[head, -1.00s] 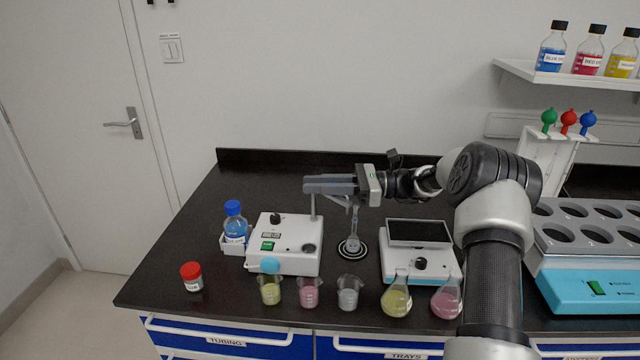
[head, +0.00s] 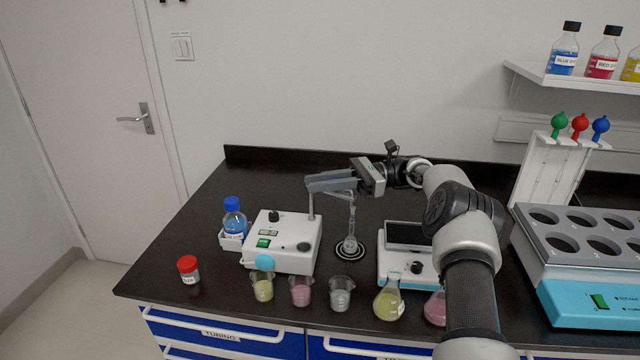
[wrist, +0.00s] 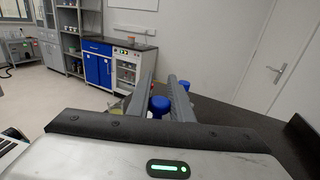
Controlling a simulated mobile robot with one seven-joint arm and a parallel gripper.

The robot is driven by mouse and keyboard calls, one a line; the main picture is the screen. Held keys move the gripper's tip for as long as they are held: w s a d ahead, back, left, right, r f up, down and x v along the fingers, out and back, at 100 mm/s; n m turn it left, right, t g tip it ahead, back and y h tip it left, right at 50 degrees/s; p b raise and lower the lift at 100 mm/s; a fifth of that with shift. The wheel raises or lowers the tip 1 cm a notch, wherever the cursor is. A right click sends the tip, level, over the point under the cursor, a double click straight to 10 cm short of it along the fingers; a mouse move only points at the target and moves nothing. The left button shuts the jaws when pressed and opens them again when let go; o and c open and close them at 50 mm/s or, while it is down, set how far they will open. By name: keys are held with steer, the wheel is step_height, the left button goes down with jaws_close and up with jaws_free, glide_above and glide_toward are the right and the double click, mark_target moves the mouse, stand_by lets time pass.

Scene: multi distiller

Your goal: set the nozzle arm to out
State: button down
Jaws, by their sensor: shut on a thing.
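The dispenser is a white box (head: 283,245) with a black knob and a green switch. A thin grey post rises at its right rear. The slim nozzle arm (head: 340,195) runs right from the post, partly hidden by my gripper. Its outlet is over or near the neck of a clear volumetric flask (head: 350,243), which stands upright on a black-and-white ringed spot. My gripper (head: 312,184) reaches left at the nozzle arm's height, fingers near the post, shut on the nozzle arm.
Several beakers and flasks, including a yellow flask (head: 388,300), line the front edge. A blue-capped bottle (head: 234,220) and red-capped jar (head: 188,270) stand left. A white balance (head: 402,262) stands right of the flask. The back left counter is clear.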

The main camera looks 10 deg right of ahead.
stand_by(0.4)
steer(key=c, duration=1.6)
jaws_free()
steer(key=shift+r, duration=0.1)
step_height(320, 180, up, 10)
steer(key=shift+f+p, duration=0.1)
steer(key=shift+p, duration=0.5)
